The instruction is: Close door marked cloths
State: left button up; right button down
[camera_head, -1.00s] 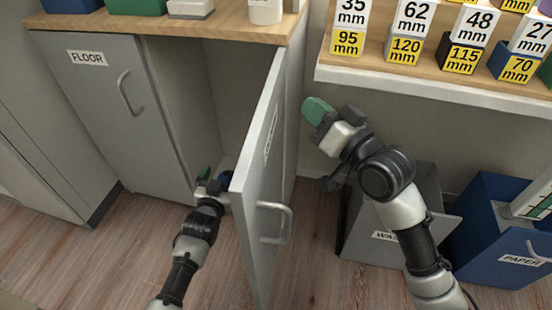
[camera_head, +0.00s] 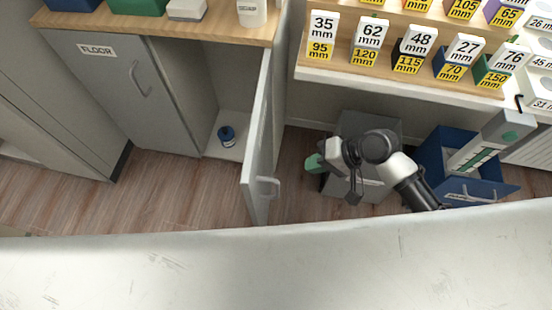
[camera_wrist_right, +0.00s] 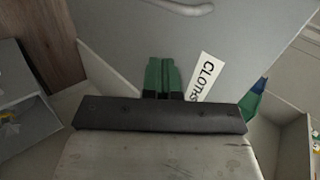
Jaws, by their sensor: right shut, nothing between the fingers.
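The grey cloths door (camera_head: 257,160) stands open, swung out from the cabinet, seen nearly edge-on in the head view. Its handle (camera_head: 268,187) is on the right-hand face. In the right wrist view the CLOTHS label (camera_wrist_right: 205,77) shows on the door face, with part of the handle (camera_wrist_right: 190,8) at the top. My right gripper (camera_head: 314,162) is to the right of the door in the head view, with a visible gap. Its green fingers (camera_wrist_right: 163,76) are shut and empty, pointing at the door face; contact cannot be told. My left gripper is out of view.
The FLOOR door (camera_head: 95,90) is shut on the left. A blue bottle (camera_head: 226,136) stands inside the open compartment. A grey waste bin (camera_head: 382,130) and a blue paper bin (camera_head: 440,158) stand right of the door, below a shelf (camera_head: 400,78) of labelled blocks.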

send_near(260, 174)
notch_tip(260, 174, down, 3)
jog(key=shift+w+a+f, duration=0.1)
jog(key=shift+a+f, duration=0.05)
jog(key=shift+a, duration=1.05)
jog(key=shift+a+f, duration=0.15)
jog(key=shift+a, duration=1.05)
